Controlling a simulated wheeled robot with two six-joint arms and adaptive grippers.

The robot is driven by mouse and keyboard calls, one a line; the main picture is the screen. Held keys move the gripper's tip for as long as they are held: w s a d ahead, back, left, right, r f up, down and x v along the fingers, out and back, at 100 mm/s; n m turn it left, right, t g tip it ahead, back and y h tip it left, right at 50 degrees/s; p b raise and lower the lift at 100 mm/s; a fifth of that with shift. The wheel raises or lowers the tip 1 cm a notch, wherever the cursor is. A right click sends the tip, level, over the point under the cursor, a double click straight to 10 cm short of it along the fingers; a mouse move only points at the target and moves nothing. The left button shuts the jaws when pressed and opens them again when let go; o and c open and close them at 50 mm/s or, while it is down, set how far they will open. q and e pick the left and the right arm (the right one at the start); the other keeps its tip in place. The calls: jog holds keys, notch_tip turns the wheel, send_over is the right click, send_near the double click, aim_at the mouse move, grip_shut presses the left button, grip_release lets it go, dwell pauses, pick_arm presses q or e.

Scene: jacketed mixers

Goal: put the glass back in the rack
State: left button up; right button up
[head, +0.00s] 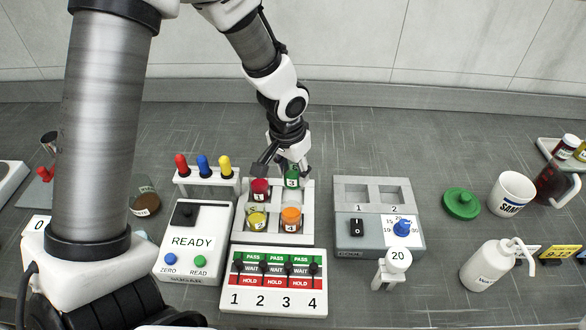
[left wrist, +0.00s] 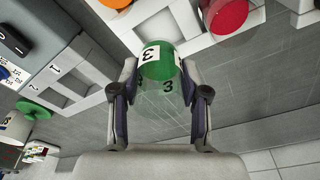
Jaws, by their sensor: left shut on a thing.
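The glass (head: 292,179) has green contents and a label reading 3. My left gripper (head: 286,169) is shut on it, with one finger on each side. The glass also shows between the fingers in the left wrist view (left wrist: 162,63). The light grey rack (head: 307,233) stands below, with a red glass (head: 260,190), a yellow glass (head: 256,220) and an orange glass (head: 291,217) in it. The green glass is at the rack's far right corner and higher than the red one. I cannot tell whether its base is inside a cell. My right gripper is not in view.
A switch panel (head: 273,282) lies in front of the rack. Coloured droppers (head: 202,167) stand behind left. A green lid (head: 461,203), mug (head: 511,194) and white bottle (head: 491,266) are farther right.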

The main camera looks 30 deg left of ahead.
aim_at(293, 186)
pick_arm(q)
jog(key=shift+f+b, duration=2.15)
jog(key=shift+f, duration=0.5)
jog(key=o, duration=1.8)
notch_tip(293, 186, up, 6)
jog(key=p, duration=0.5)
jog(key=shift+r+p, duration=0.1)
jog(key=shift+p, duration=0.2)
